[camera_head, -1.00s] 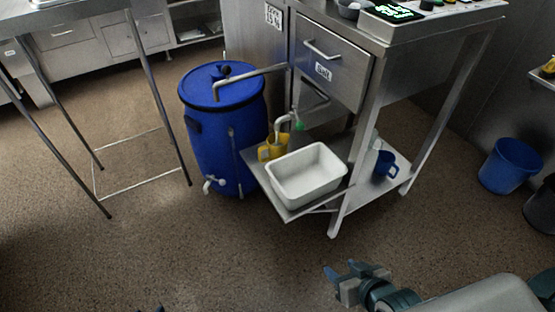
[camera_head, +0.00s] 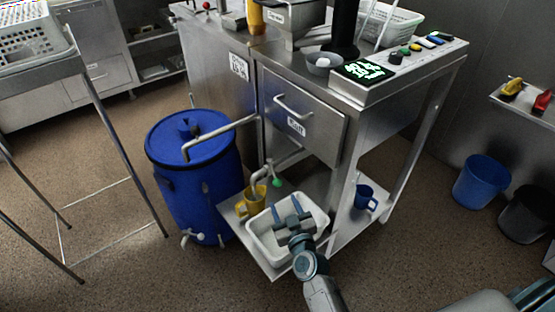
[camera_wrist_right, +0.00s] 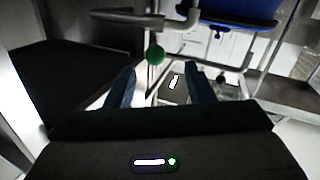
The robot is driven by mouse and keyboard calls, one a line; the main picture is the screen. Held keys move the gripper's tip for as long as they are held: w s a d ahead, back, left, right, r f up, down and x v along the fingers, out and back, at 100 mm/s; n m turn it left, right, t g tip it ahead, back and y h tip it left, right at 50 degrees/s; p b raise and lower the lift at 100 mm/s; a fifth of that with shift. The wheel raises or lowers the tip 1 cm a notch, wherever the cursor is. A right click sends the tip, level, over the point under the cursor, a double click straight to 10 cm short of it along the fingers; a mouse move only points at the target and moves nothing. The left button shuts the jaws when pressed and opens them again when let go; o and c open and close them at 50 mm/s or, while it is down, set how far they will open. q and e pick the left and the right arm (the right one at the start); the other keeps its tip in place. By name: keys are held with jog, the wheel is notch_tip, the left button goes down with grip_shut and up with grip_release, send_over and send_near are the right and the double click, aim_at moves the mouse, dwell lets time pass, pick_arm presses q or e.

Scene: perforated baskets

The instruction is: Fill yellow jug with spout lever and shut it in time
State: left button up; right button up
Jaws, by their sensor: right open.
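The yellow jug (camera_head: 254,200) stands on the low shelf beneath the metal spout (camera_head: 258,177), beside the blue drum. The spout lever ends in a green knob (camera_head: 277,182), just right of the jug. The knob also shows in the right wrist view (camera_wrist_right: 155,54), ahead of my fingertips and slightly left of centre. My right gripper (camera_head: 286,207) is open and empty, over the white tub and apart from the knob. I cannot tell whether liquid flows or how full the jug is. My left gripper is not in view.
The white tub (camera_head: 257,245) sits on the shelf in front of the jug. A blue drum (camera_head: 190,165) with a bent pipe stands left. A blue mug (camera_head: 365,197) is on the shelf's right. The steel drawer (camera_head: 300,120) is above. Open floor lies in front.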

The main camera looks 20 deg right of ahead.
aim_at(274, 173)
jog(key=shift+h, duration=0.3)
jog(key=w, duration=0.5)
jog(key=w+p, duration=0.1)
jog(key=w, duration=0.1)
jog(key=shift+w+d+r, duration=0.25)
jog(key=shift+r, duration=0.15)
jog(key=w, duration=0.3)
jog(key=shift+w+f, duration=0.15)
jog(key=shift+w, duration=0.2)
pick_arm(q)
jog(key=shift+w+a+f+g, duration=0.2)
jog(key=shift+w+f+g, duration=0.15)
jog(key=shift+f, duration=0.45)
pick_arm(e)
jog(key=shift+w, duration=0.65)
